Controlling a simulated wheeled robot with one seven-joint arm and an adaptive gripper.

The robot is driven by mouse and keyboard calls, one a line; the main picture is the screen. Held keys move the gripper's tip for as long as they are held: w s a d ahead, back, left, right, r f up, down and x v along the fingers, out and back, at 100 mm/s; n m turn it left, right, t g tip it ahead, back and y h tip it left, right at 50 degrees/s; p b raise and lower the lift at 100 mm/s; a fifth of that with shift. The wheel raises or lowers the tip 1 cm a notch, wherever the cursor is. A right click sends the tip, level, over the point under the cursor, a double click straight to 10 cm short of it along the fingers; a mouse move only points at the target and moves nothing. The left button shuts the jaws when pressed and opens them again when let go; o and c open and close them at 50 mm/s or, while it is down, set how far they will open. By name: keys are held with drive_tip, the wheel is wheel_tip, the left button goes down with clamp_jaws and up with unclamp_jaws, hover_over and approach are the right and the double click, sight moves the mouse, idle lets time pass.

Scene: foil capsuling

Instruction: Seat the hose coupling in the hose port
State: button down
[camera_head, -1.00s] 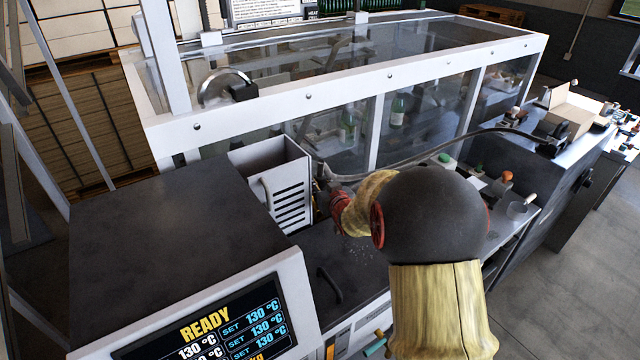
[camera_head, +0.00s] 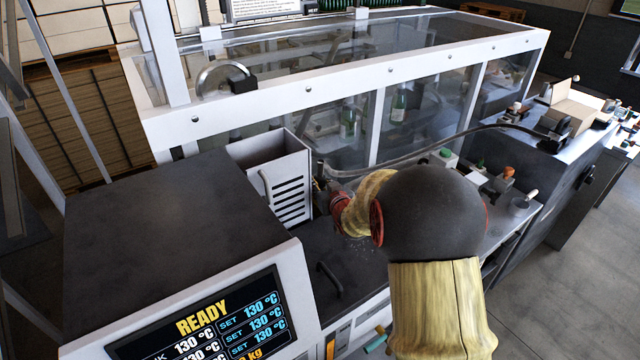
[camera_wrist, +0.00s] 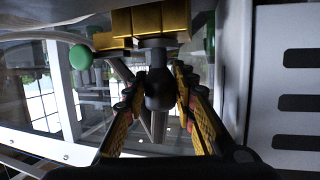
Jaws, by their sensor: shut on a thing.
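In the wrist view my gripper (camera_wrist: 158,80) is shut on the dark hose coupling (camera_wrist: 157,92), which stands upright between the two fingers. Above the coupling is a grey round fitting under a brass block (camera_wrist: 150,20), likely the hose port. The coupling's top meets or nearly meets this fitting; I cannot tell how deep it sits. In the head view the grey hose (camera_head: 425,153) arcs from the right-hand machine to my gripper (camera_head: 325,186). My arm hides most of the gripper there, and the coupling and port cannot be made out.
A white slotted box (camera_head: 280,180) stands close beside my gripper, its slots filling the wrist view's right side. The glazed machine enclosure (camera_head: 330,95) is behind. A dark cabinet with a READY display (camera_head: 215,325) is at front left. A green ball knob (camera_wrist: 80,57) is left in the wrist view.

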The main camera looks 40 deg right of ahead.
drive_tip(key=c, duration=1.4)
unclamp_jaws()
wheel_tip(320, 180, up, 10)
drive_tip(key=shift+f, duration=0.1)
